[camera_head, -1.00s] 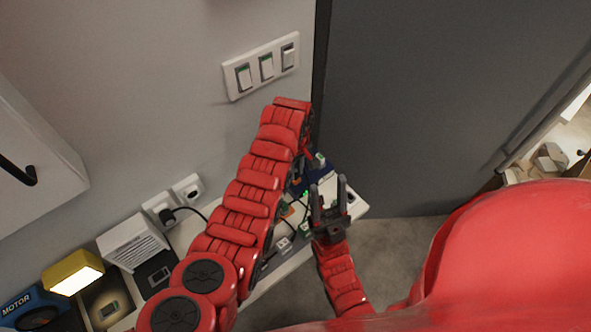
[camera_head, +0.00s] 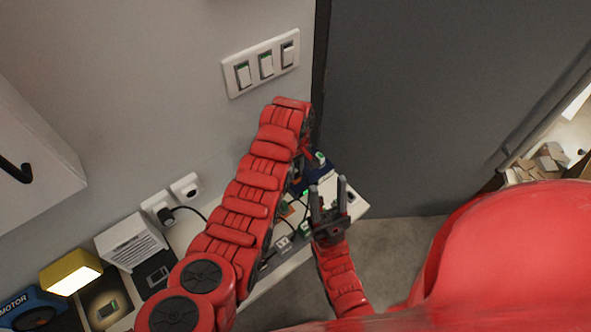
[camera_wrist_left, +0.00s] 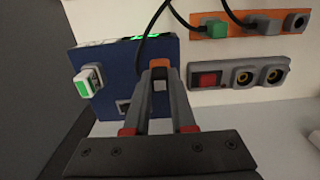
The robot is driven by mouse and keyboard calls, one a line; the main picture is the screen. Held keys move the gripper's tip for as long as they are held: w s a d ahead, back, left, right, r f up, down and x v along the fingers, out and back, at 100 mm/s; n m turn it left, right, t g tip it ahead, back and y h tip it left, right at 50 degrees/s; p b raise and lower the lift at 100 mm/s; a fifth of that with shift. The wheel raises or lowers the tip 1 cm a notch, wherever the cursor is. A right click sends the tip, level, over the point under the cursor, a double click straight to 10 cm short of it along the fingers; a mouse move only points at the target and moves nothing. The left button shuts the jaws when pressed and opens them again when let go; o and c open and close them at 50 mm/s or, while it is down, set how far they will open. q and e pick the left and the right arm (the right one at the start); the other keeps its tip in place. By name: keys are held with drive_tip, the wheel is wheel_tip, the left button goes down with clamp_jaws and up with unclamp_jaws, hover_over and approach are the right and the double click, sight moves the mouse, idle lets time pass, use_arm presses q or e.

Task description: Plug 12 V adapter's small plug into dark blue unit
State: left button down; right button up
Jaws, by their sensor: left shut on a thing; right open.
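The dark blue unit (camera_wrist_left: 112,72) stands in the left wrist view, with a white-and-green plug (camera_wrist_left: 88,84) on its left part and a port low on its face. My left gripper (camera_wrist_left: 160,80) is in front of its right part, shut on a small plug (camera_wrist_left: 159,65) with an orange end and a black cable running up. The fingers hide most of the plug; I cannot tell whether it touches the unit. In the head view the unit (camera_head: 322,166) shows partly behind my left arm, which hides the left gripper. My right gripper (camera_head: 330,205) is open and empty near the shelf's edge.
An orange strip (camera_wrist_left: 243,29) carries a green plug and a grey plug. Below it, a grey strip (camera_wrist_left: 220,76) has a red switch and round sockets. Wall sockets (camera_head: 172,203) and a white vented box (camera_head: 130,242) lie left. A dark panel (camera_head: 440,100) stands right.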

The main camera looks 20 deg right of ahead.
use_arm(q)
drive_tip(key=c, duration=0.7)
unclamp_jaws()
drive_tip(key=shift+r, duration=0.1)
drive_tip(key=shift+r, duration=0.25)
wheel_tip(320, 180, up, 4)
drive_tip(key=shift+f+b, duration=0.1)
drive_tip(key=shift+b, duration=0.95)
wheel_tip(320, 180, up, 3)
drive_tip(key=shift+f+p, duration=0.2)
drive_tip(key=shift+p, duration=0.25)
wheel_tip(320, 180, up, 10)
drive_tip(key=p, duration=1)
drive_tip(key=shift+r, duration=0.2)
